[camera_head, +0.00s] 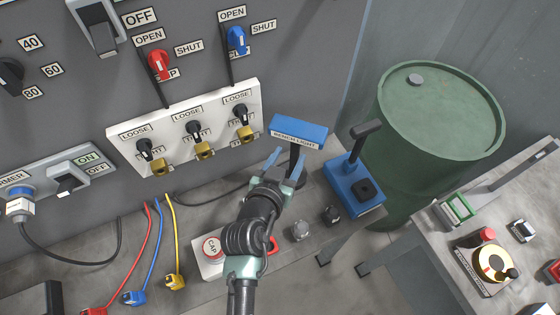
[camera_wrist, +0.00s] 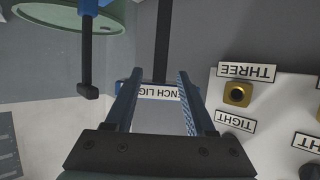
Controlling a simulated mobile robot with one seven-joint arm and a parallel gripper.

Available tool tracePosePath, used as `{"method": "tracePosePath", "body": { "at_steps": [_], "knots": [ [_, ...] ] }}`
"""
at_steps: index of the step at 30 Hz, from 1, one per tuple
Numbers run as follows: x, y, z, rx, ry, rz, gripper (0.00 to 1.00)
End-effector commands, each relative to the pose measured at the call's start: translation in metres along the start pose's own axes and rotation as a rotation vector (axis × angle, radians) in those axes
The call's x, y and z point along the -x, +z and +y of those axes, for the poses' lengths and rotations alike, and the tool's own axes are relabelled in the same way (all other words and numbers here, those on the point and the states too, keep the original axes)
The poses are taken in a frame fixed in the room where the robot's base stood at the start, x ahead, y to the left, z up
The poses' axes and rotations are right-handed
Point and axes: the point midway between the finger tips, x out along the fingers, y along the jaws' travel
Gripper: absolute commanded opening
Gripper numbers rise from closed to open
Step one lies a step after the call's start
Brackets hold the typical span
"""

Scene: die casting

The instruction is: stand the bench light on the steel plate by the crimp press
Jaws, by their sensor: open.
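The bench light has a blue, labelled head (camera_head: 298,132) on a dark stem and stands upright at the right end of the bench by the panel. In the wrist view its stem (camera_wrist: 162,45) and label (camera_wrist: 160,93) show between and beyond my fingers. My gripper (camera_head: 286,162) is open, just below the head, its fingers either side of the stem without visibly closing on it; the fingers also show in the wrist view (camera_wrist: 157,78). I cannot pick out the steel plate.
A white panel (camera_head: 187,128) with knobs and yellow sockets is left of the light. A green drum (camera_head: 440,110) stands behind right; another bench (camera_head: 440,236) is at right.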

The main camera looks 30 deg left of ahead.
Motion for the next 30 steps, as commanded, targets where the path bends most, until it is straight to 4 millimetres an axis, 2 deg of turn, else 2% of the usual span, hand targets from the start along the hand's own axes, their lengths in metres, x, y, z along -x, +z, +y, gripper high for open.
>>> {"method": "tracePosePath", "body": {
  "at_steps": [3,10,15,23,26,29,30],
  "knots": [
    [0.022,0.002,0.0,0.0,-0.001,0.0,0.55],
    [0.051,0.001,0.0,0.001,-0.001,0.0,0.55],
    [0.059,0.0,0.0,0.0,0.0,0.0,0.55],
    [0.058,-0.004,0.001,-0.001,0.001,0.007,0.55],
    [0.053,-0.034,0.006,-0.016,0.006,0.057,0.55],
    [0.048,-0.102,0.021,-0.044,0.018,0.172,0.55],
    [0.049,-0.138,0.03,-0.056,0.023,0.236,0.55]
  ]
}}
